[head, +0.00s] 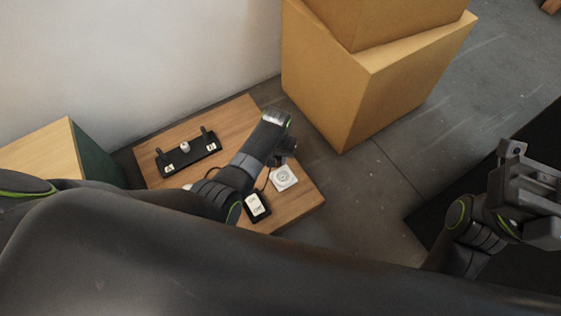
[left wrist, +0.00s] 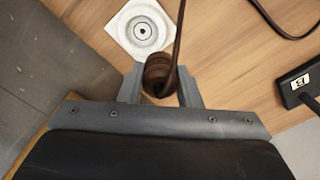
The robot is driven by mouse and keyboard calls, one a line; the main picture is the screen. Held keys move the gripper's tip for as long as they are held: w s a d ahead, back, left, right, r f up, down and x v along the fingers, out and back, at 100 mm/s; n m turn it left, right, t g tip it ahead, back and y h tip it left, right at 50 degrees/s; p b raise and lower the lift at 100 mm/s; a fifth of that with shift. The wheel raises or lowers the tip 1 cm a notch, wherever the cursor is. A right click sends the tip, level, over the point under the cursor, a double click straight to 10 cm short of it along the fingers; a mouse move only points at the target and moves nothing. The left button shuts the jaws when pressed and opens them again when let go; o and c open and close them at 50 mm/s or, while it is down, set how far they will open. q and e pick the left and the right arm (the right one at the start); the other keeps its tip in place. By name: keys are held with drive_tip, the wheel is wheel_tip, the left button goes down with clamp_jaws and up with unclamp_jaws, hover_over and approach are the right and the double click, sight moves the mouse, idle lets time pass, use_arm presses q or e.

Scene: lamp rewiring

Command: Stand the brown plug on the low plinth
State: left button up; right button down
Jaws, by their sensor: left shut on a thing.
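The brown plug (left wrist: 157,74) is between the fingers of my left gripper (left wrist: 161,88), and its brown cord (left wrist: 179,30) runs up past it in the left wrist view. In the head view my left gripper (head: 285,150) is above the low wooden table, shut on the plug, which its own wrist and fingers mostly hide. A white square block with a round recess (head: 284,177) lies close to it; it also shows in the left wrist view (left wrist: 122,30). I cannot tell for sure which thing is the low plinth. My right gripper (head: 522,185) is far right, its jaw opening unclear.
The wooden table (head: 240,115) also holds a black rack (head: 190,157) with labelled ends and posts, and a black box with a white label (head: 257,205). Large cardboard boxes (head: 325,85) stand behind. A dark cable (left wrist: 270,22) lies on the wood.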

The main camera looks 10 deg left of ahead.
use_arm(q)
drive_tip(key=shift+w+a+b, duration=0.75)
drive_tip(key=shift+w+a, duration=1)
drive_tip(key=shift+w+a+b, duration=1.15)
drive_tip(key=shift+w+a, duration=0.8)
drive_tip(key=shift+f, duration=0.1)
drive_tip(key=shift+f+b, duration=1.9)
drive_tip(key=shift+f, duration=0.3)
drive_tip(key=shift+f, duration=0.35)
drive_tip(key=o, duration=1)
drive_tip(key=shift+o, duration=0.2)
drive_tip(key=shift+r, duration=0.1)
